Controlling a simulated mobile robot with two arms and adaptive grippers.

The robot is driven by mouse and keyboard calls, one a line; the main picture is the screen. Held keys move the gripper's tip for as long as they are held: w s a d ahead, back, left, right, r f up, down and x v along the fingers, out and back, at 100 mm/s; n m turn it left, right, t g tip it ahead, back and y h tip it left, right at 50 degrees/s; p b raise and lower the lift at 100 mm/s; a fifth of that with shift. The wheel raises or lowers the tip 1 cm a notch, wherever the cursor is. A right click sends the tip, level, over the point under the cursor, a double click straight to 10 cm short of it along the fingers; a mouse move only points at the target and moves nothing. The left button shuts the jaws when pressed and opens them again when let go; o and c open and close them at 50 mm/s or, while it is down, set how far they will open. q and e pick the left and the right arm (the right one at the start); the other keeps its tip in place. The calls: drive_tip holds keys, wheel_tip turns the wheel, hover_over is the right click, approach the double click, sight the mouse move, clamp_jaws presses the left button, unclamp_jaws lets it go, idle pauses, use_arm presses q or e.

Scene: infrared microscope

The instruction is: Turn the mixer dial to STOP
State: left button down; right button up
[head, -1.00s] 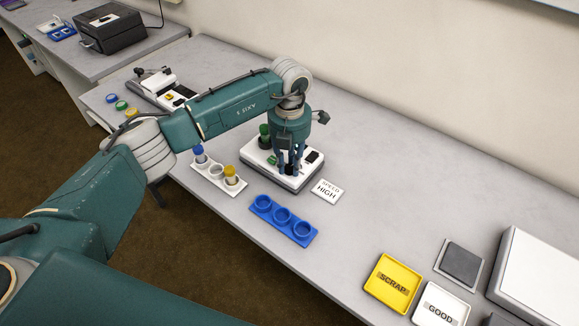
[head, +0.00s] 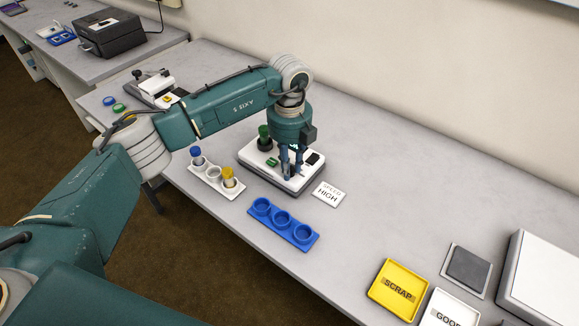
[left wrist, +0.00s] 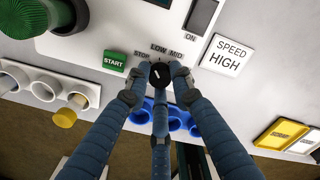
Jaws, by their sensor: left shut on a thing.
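The mixer (head: 250,157) is a white box with a dark base on the bench, below my left gripper (head: 291,172). In the left wrist view its black dial (left wrist: 160,75) sits between the fingers of my left gripper (left wrist: 160,78), which are shut on it. The dial has a short slanted white mark; I cannot tell for sure which label it points to. The labels STOP (left wrist: 141,54), LOW (left wrist: 158,48) and MID (left wrist: 176,53) show around the dial's far side. A green START button (left wrist: 114,60) is to the left. My right gripper is not in view.
A SPEED HIGH card (head: 328,194) lies right of the mixer. A green-capped vial (head: 264,132) stands at the mixer's back left. A white rack (head: 208,178) and a blue rack (head: 283,224) stand in front. The bench behind the mixer is clear.

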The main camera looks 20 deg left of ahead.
use_arm(q)
drive_tip(key=shift+w+r+n, duration=0.1)
drive_tip(key=shift+n, duration=1.8)
drive_tip(key=c, duration=1.5)
unclamp_jaws()
wheel_tip(320, 180, up, 12)
